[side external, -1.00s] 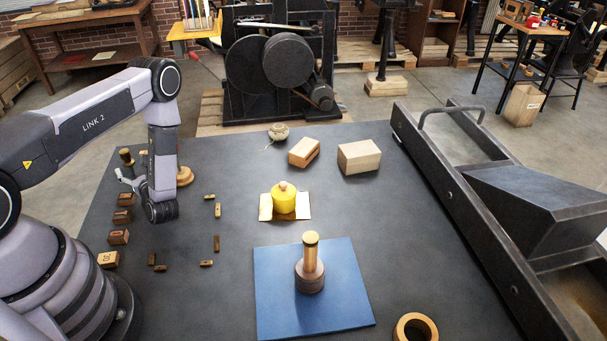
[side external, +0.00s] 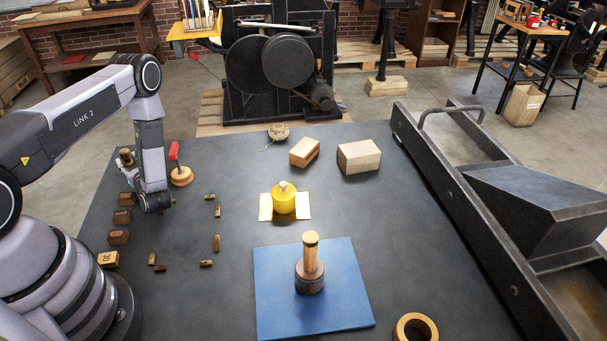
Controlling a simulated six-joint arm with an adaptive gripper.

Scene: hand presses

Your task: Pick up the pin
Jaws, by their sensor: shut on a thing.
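My gripper (side external: 124,170) is at the left side of the dark table, partly hidden behind my wrist. It is shut on a small dark piece with a brassy top (side external: 126,156), which seems to be the pin. The pin stands roughly upright at the fingers. Its lower part is hidden, and I cannot tell whether it touches the table.
Numbered wooden blocks (side external: 118,237) line the left edge, with small brown pieces (side external: 206,263) nearby. A red-handled round wooden base (side external: 181,177) stands close right of my wrist. A yellow pot (side external: 284,201) and a blue mat (side external: 340,305) with a brass-topped cylinder (side external: 311,258) are mid-table.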

